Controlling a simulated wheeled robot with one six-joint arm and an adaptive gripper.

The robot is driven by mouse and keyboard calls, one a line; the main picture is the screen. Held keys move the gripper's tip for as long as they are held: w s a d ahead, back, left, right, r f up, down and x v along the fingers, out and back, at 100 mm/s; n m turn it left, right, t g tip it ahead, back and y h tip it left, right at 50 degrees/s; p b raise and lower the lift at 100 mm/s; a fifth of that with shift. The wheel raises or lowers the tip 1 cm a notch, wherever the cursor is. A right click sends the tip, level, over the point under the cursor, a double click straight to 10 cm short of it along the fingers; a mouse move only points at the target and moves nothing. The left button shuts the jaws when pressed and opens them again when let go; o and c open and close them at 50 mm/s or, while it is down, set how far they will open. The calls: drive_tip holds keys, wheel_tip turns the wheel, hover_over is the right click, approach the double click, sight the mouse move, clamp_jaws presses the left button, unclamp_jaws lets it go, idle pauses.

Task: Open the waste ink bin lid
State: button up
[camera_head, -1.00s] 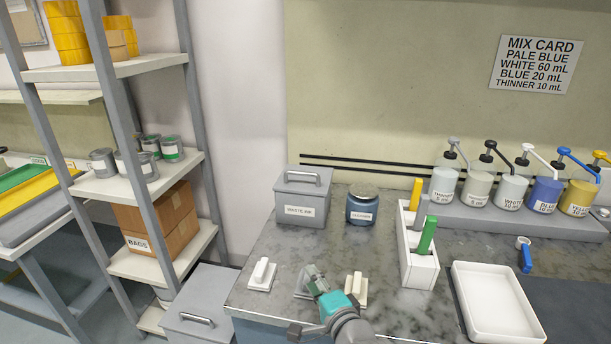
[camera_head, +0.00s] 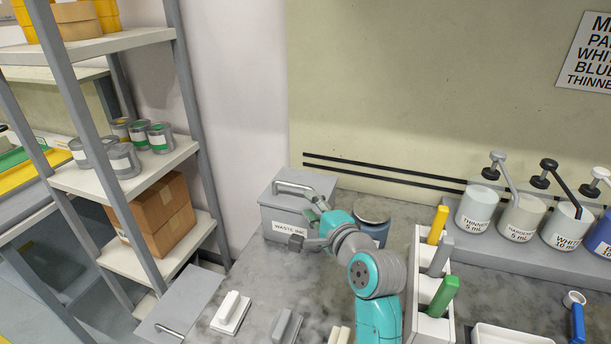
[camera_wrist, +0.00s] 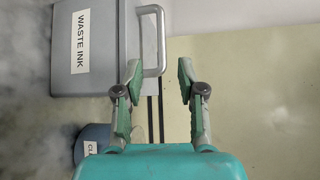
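The waste ink bin (camera_head: 277,220) is a grey box on the counter with a flat lid that is closed. Its lid carries a silver bar handle (camera_head: 294,187). The bin (camera_wrist: 105,25) also shows rotated in the wrist view, with the handle (camera_wrist: 161,40) at its right side. My gripper (camera_head: 303,230) is in front of the bin, below the handle. In the wrist view my gripper (camera_wrist: 160,72) has its two fingers apart with nothing between them. The handle lies just beyond the fingertips, nearer the left finger. I cannot tell whether they touch.
A blue cleaner jar (camera_head: 376,228) stands right beside the bin, partly hidden by my arm. A white holder (camera_head: 428,290) with coloured tools is to the right. Several small handled blocks lie at the counter front. A shelf rack (camera_head: 145,175) stands at the left.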

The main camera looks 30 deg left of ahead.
sight(295, 187)
drive_tip(key=x, duration=1.1)
clamp_jaws()
